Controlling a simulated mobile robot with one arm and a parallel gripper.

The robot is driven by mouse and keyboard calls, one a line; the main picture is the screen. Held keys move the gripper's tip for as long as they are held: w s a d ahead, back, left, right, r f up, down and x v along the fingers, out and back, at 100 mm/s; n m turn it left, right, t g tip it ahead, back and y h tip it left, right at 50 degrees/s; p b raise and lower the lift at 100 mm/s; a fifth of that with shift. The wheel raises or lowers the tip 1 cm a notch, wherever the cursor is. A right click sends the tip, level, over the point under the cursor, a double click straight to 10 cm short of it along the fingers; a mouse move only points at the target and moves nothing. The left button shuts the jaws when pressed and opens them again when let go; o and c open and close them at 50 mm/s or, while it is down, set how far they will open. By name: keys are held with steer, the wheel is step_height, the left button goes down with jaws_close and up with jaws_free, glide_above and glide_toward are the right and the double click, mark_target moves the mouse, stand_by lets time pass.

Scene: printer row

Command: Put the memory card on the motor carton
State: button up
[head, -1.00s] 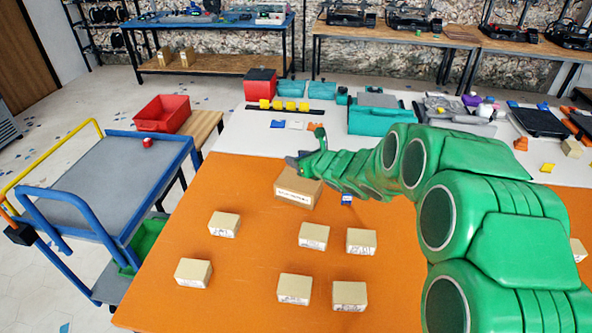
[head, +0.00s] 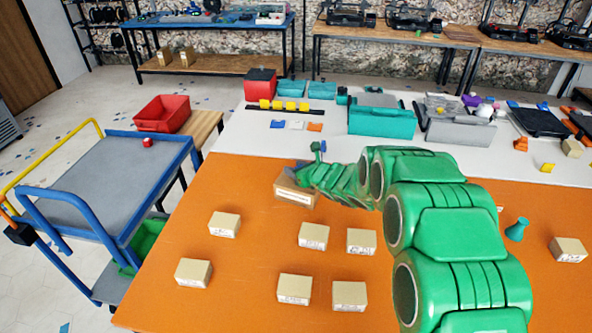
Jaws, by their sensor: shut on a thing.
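My gripper (head: 296,170) is at the far end of my green arm, at the back edge of the brown open-looking carton (head: 296,193). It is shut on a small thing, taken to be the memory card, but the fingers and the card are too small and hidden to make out. This carton is larger than the others and has a white label that I cannot read. I cannot tell whether the gripper touches it. Several smaller tan cartons, such as one (head: 314,236) in the middle, stand on the orange mat (head: 250,270); their labels are unreadable too.
My arm covers the mat's middle right. A teal cone-like piece (head: 517,230) and a tan box (head: 568,250) stand at right. Teal (head: 380,122) and grey bins (head: 455,128) stand behind. A blue-framed cart (head: 110,170) is at left.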

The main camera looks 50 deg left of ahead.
steer(key=shift+f, duration=0.2)
steer(key=shift+f, duration=0.1)
steer(key=o, duration=1)
steer(key=v, duration=1)
steer(key=shift+d, duration=0.3)
steer(key=shift+v, duration=0.75)
